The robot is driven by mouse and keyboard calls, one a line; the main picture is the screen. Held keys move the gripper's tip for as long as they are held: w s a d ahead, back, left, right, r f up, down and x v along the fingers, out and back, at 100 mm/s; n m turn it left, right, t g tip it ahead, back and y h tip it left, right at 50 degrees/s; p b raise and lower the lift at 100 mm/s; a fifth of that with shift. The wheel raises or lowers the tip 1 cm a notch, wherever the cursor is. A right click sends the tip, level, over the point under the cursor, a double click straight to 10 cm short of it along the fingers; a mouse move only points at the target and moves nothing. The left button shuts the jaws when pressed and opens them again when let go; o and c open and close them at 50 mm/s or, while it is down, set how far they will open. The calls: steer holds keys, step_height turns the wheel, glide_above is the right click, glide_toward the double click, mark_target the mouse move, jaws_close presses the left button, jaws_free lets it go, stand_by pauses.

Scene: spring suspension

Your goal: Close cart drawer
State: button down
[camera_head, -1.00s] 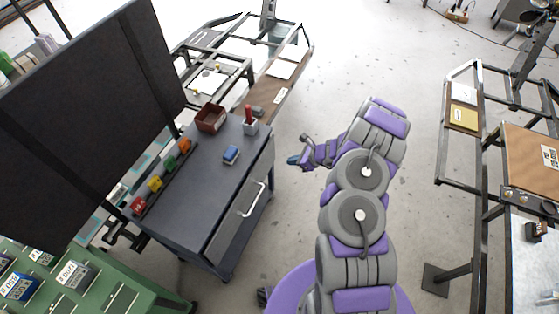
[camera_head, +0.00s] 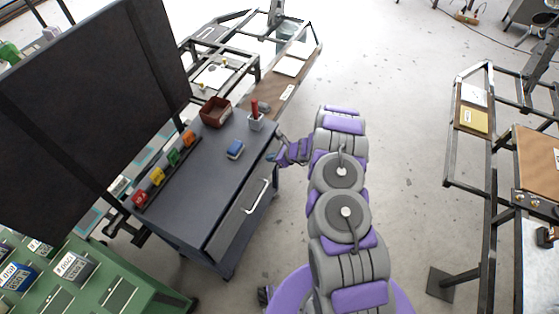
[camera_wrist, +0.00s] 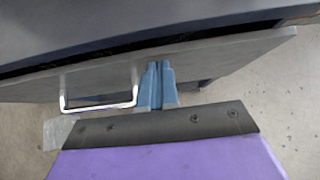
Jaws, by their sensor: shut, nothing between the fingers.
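The dark grey cart (camera_head: 195,195) stands left of my arm in the head view. Its drawer front (camera_head: 238,210) faces my side and carries a silver handle (camera_head: 256,196). In the wrist view the drawer front (camera_wrist: 215,62) stands slightly out from the cart top, with a dark gap between them. The handle (camera_wrist: 98,104) shows there too, left of my fingers. My gripper (camera_head: 272,157) is near the far end of the drawer front. In the wrist view my gripper's blue fingers (camera_wrist: 157,72) are together and empty, at or very near the drawer front; contact is unclear.
A black panel (camera_head: 95,100) rises behind. Open floor (camera_head: 390,130) lies to the right.

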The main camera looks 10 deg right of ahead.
steer(key=shift+w+a, duration=0.15)
steer(key=shift+a, duration=0.05)
steer(key=shift+w+a+r+b, duration=0.15)
steer(key=shift+w+a+b, duration=0.25)
steer(key=shift+w+a, duration=0.35)
steer(key=shift+a, duration=0.1)
steer(key=s+d+f+p+v, duration=0.1)
steer(key=f+p+v, duration=0.1)
steer(key=v, duration=1.1)
steer(key=shift+d+p, duration=0.3)
